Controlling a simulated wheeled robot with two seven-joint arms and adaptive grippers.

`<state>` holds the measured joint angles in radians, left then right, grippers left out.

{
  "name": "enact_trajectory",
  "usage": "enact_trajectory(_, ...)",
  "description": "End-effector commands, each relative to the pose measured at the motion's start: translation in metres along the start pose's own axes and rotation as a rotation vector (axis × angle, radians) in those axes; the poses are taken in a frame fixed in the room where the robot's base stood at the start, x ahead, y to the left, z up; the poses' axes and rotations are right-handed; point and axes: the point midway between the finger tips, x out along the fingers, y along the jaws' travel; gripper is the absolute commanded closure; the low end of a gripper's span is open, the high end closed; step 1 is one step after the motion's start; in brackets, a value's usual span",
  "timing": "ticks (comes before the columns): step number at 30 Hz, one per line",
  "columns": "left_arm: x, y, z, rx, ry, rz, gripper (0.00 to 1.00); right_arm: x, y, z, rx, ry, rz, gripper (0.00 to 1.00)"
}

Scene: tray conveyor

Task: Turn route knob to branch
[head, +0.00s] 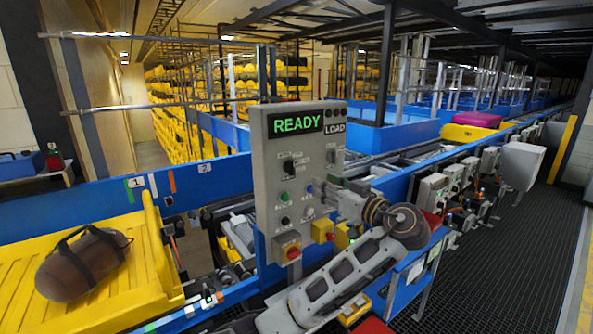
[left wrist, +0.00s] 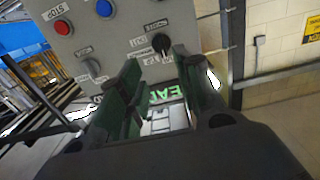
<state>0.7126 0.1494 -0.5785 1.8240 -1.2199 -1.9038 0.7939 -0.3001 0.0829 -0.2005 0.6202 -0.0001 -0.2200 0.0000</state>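A grey control panel (head: 270,205) stands in the middle of the head view with a lit green READY display (head: 296,123). Below it is a black knob (head: 289,166) with small labels around it; it shows upside down in the left wrist view (left wrist: 161,43). A second, grey knob (left wrist: 92,68) sits beside it. The labels are too small to tell which is the route knob. My left gripper (head: 320,190) is in front of the panel's right half. Its two fingers (left wrist: 160,100) are apart and empty, with the display showing between them. My right gripper is not in view.
A LOAD sign (head: 335,128) tops the panel's right side. An emergency button (head: 292,252) is low on the panel. A yellow tray (head: 150,265) carrying a brown bag (head: 85,265) is at left. Blue conveyor rails run behind. A dark grated walkway (head: 490,270) is free at right.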

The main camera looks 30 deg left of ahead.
Motion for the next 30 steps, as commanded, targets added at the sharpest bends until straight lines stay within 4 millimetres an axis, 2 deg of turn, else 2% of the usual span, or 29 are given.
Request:
enact_trajectory(3, -0.001, 0.000, -0.005, -0.013, 0.011, -0.008, 0.66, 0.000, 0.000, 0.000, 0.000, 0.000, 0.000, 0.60)
enact_trajectory(17, 0.002, -0.001, -0.005, -0.012, 0.011, -0.009, 0.66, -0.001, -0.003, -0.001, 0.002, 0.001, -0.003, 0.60)
enact_trajectory(23, 0.014, -0.001, -0.006, -0.010, 0.010, -0.010, 0.66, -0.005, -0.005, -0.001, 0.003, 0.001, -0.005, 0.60)
enact_trajectory(30, 0.040, -0.001, -0.007, -0.010, 0.012, -0.010, 0.66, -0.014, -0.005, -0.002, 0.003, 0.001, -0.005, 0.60)
